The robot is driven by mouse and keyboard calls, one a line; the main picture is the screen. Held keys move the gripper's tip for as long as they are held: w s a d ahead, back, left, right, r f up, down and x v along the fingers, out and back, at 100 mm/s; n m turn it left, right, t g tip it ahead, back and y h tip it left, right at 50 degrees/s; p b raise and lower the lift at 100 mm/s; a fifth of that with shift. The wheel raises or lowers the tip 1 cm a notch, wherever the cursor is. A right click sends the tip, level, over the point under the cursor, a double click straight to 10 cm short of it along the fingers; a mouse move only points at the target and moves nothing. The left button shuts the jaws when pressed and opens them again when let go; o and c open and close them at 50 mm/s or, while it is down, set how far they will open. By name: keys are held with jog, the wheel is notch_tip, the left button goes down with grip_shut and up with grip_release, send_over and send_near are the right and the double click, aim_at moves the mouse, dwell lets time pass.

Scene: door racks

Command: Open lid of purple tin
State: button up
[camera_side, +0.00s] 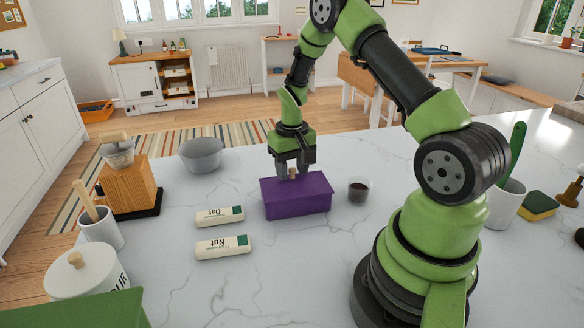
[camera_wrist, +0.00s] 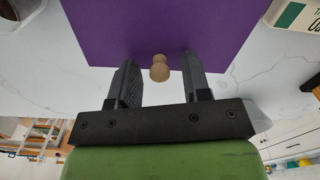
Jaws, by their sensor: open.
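The purple tin (camera_side: 298,205) sits on the marble worktop with its lid (camera_side: 316,185) closed. A small wooden knob (camera_side: 292,172) stands on the lid toward its far edge. My gripper (camera_side: 292,173) is above the lid, pointing down, with its fingers on either side of the knob. In the wrist view the knob (camera_wrist: 160,68) shows between the two separated fingertips of my gripper (camera_wrist: 160,78), apart from both. The purple lid (camera_wrist: 160,30) fills the upper middle of that view. How far the fingertips are from the lid is hard to tell.
Two cream packets, the upper (camera_side: 219,216) and lower (camera_side: 223,247), lie left of the tin. A small dark-filled glass (camera_side: 358,190) stands close to its right. A grey bowl (camera_side: 201,154) and wooden block (camera_side: 130,185) are farther left. The worktop in front is clear.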

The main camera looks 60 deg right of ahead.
aim_at(300, 198)
jog(key=shift+c, duration=0.4)
grip_shut()
jog(key=shift+s+a, duration=2.65)
jog(key=shift+a, duration=0.25)
jog(key=shift+o, duration=0.4)
grip_release()
